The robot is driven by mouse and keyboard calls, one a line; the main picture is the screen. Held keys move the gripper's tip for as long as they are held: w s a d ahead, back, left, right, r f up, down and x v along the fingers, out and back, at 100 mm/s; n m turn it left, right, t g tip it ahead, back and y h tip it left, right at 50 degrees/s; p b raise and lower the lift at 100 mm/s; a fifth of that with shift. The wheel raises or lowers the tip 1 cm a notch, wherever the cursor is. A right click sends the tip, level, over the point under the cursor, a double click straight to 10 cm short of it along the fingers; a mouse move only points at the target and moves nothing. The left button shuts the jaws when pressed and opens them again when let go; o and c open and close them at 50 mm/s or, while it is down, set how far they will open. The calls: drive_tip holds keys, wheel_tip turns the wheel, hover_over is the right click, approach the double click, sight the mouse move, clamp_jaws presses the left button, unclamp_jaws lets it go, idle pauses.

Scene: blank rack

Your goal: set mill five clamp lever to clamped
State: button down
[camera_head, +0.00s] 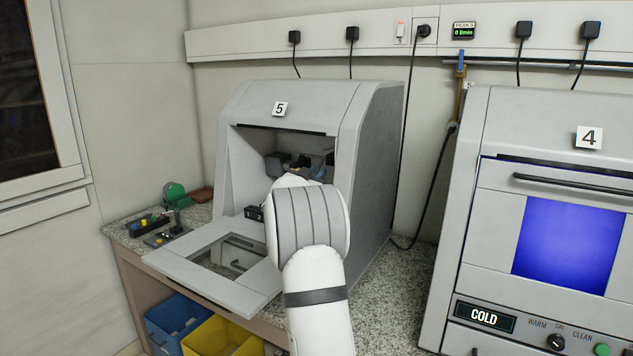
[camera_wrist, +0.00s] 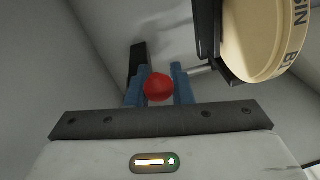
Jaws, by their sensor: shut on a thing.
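Mill five (camera_head: 375,150), a grey machine labelled 5, stands on the counter with its front door (camera_head: 170,268) folded down. My white arm reaches into its opening and hides most of the inside in the head view. In the wrist view, my gripper (camera_wrist: 160,74) has its two blue fingers on either side of a round red knob (camera_wrist: 158,87), shut on it. The knob appears to be the end of the clamp lever; its shaft is hidden. A cream disc (camera_wrist: 262,35) with partly cut-off lettering sits in a black holder (camera_wrist: 207,30) to the right.
Mill four (camera_head: 470,210) with a blue window and a COLD display stands to the right. Small tools (camera_head: 165,238) lie on the counter at left. A blue bin (camera_head: 175,322) and a yellow bin (camera_head: 222,338) stand below. The mill's grey inner walls are close around my gripper.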

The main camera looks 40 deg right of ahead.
idle(0.3)
drive_tip(key=c, duration=1.4)
unclamp_jaws()
drive_tip(key=shift+o, duration=0.2)
drive_tip(key=v, duration=0.7)
drive_tip(key=shift+a+b, duration=0.3)
drive_tip(key=shift+a, duration=0.1)
drive_tip(key=shift+f, duration=0.1)
